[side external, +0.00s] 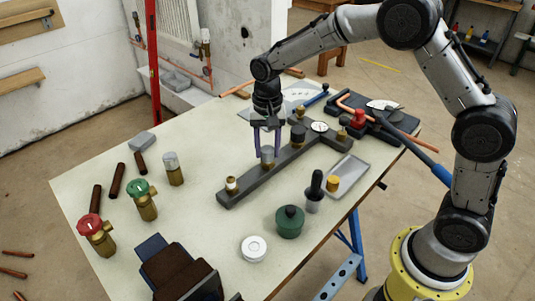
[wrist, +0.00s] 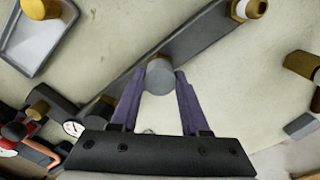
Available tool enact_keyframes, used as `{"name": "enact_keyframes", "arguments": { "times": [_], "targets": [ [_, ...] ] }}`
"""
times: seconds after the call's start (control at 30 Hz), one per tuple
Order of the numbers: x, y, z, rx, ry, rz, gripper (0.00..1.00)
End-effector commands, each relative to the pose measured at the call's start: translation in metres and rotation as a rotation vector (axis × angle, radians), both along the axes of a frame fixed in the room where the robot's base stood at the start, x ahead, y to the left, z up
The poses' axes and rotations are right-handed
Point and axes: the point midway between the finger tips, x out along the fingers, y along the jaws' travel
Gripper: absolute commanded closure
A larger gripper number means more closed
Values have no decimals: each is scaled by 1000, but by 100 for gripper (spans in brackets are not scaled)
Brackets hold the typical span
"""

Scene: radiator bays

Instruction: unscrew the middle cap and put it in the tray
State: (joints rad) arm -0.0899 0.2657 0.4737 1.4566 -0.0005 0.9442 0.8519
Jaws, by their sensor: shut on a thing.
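A dark grey manifold bar (side external: 240,187) lies diagonally on the table, with several brass fittings along it. The middle cap (side external: 267,153) is a grey cylinder over a brass fitting. My gripper (side external: 266,150) points down with its purple fingers on both sides of this cap, shut on it. The wrist view shows the cap (wrist: 160,76) between the fingertips. I cannot tell whether it is still threaded on. A white-topped fitting (side external: 232,185) and a dark cap (side external: 298,133) stand on either side. The shallow grey tray (side external: 352,170) lies right of the bar.
A brass piece (side external: 333,183) is at the tray's near end. A dark bottle (side external: 314,190), a green jar (side external: 290,221) and a white tape roll (side external: 253,248) stand in front of the tray. Valves with red (side external: 90,226) and green (side external: 140,190) handles stand left. A gauge (side external: 319,127) sits behind.

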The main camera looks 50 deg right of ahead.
Motion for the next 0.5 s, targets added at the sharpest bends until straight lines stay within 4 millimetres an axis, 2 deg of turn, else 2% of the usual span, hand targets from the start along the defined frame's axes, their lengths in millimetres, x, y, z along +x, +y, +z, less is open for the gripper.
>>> {"name": "enact_keyframes", "arguments": {
  "times": [0.5],
  "targets": [
    [0,0,0,0,0,666,100]
  ]
}}
